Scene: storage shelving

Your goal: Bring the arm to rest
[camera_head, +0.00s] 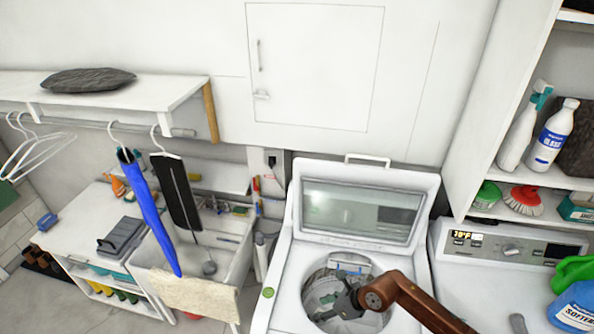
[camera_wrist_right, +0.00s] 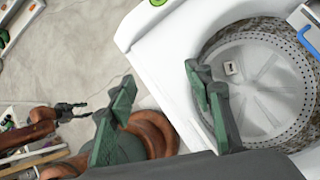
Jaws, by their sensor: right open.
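My right arm reaches in from the lower right of the head view. Its dark right gripper (camera_head: 343,292) is above the open drum of a white top-loading washer (camera_head: 262,310). In the right wrist view the two green fingers of the right gripper (camera_wrist_right: 160,95) are spread apart with nothing between them. One finger overlaps the drum (camera_wrist_right: 262,85) and the other overlaps the floor and brown arm links of mine. My left gripper (camera_wrist_right: 72,110) shows small at the left of the wrist view; its jaw opening is unclear. It is not in the head view.
The washer lid (camera_head: 362,212) stands raised behind the drum. A blue-handled item (camera_wrist_right: 308,42) sits at the drum's far side. A second appliance (camera_head: 505,265) with bottles stands right, beneath shelves. A sink (camera_head: 215,262) and hanging clothes (camera_head: 150,212) are left.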

